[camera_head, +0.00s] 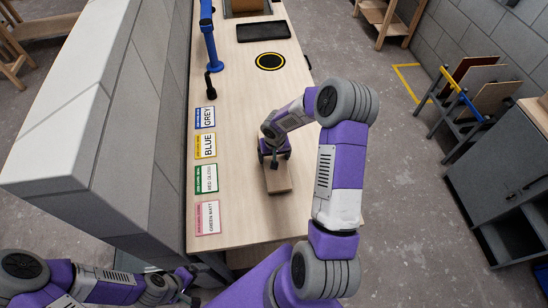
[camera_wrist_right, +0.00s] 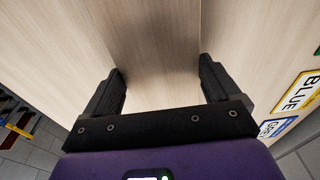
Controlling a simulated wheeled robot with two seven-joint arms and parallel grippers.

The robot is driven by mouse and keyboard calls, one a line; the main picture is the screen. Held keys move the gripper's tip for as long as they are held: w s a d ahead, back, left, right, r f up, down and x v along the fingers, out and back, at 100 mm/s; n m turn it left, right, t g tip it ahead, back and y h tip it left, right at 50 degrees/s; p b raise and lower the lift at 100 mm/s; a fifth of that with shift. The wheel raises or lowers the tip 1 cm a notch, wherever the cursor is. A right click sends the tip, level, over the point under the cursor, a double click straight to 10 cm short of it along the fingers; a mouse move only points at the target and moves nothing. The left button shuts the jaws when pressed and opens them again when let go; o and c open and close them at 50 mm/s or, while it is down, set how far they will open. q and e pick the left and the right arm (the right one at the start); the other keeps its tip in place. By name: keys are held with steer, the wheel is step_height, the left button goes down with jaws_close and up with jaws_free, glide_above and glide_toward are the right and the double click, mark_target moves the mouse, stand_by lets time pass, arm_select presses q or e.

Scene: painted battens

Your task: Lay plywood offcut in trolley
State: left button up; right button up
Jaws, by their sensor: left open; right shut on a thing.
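The plywood offcut (camera_head: 279,180) is a small pale brown block at the middle of the light wood bench (camera_head: 240,110). My right gripper (camera_head: 274,156) is shut on its far part. In the right wrist view the two black fingers (camera_wrist_right: 160,78) stand on either side of the offcut (camera_wrist_right: 158,40). I cannot tell whether the offcut touches the bench. My left gripper (camera_head: 190,283) is open and empty, low at the left near the bench's front end. A dark rack with upright panels and a blue bar (camera_head: 460,93), which may be the trolley, stands on the floor at right.
Labelled cards, including a GREY card (camera_head: 205,117) and a BLUE card (camera_head: 206,145), line the bench's left edge. A blue post (camera_head: 209,45), a black tray (camera_head: 263,31) and a yellow-ringed black disc (camera_head: 270,61) are farther back. A grey cabinet (camera_head: 500,165) stands at right.

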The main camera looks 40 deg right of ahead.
steer(key=shift+w+f, duration=0.1)
steer(key=shift+f, duration=0.4)
steer(key=shift+f, duration=0.1)
steer(key=shift+f+b, duration=0.1)
steer(key=shift+b, duration=0.2)
steer(key=o, duration=1)
steer(key=shift+o, duration=0.2)
